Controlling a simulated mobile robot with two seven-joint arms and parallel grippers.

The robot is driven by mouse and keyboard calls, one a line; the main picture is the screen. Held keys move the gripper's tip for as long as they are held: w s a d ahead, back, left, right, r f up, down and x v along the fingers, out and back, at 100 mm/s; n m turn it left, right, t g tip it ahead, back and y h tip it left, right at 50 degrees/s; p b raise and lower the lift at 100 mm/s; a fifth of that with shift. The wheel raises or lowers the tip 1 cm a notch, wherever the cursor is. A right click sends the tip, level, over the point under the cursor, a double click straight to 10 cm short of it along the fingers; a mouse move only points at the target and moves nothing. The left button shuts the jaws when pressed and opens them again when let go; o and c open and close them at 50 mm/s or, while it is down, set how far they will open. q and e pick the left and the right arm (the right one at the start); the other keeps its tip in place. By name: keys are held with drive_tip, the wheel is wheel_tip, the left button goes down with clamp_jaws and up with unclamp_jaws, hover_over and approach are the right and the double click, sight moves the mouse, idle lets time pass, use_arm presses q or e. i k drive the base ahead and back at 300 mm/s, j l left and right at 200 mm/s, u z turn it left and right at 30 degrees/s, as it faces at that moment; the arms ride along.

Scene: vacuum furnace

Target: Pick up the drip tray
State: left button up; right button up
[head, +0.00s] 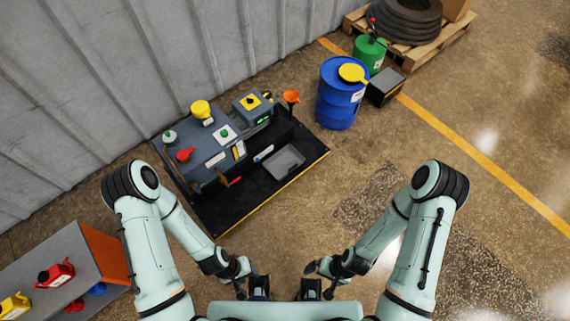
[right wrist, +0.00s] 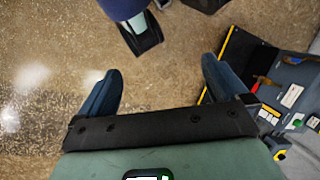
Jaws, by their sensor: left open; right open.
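The drip tray (head: 284,161) is a shallow grey rectangular tray. It lies on the black base plate (head: 243,202) of the grey machine (head: 204,147), toward the plate's right end in the head view. My left gripper (head: 259,287) is low in the head view, in front of my body, open and well apart from the tray. My right gripper (head: 311,288) is beside it, also apart from the tray. In the right wrist view my right gripper (right wrist: 161,88) has its two fingers spread with only bare floor between them. I cannot make out the tray there.
A blue drum (head: 340,100) with a yellow funnel stands beyond the plate, near a green drum (head: 369,52) and a dark box (head: 386,87). A bench (head: 75,262) with red and yellow cans is at lower left. The floor between my grippers and the plate is clear.

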sight(283, 162)
drive_tip(key=i+l+z, duration=0.1)
drive_tip(key=i+l, duration=0.2)
drive_tip(key=i, duration=0.15)
drive_tip(key=i+l+z, duration=0.1)
drive_tip(key=i+l, duration=0.15)
drive_tip(key=i, duration=0.2)
drive_tip(key=i+l+z, duration=0.1)
drive_tip(key=i, duration=0.35)
drive_tip(key=l, duration=0.1)
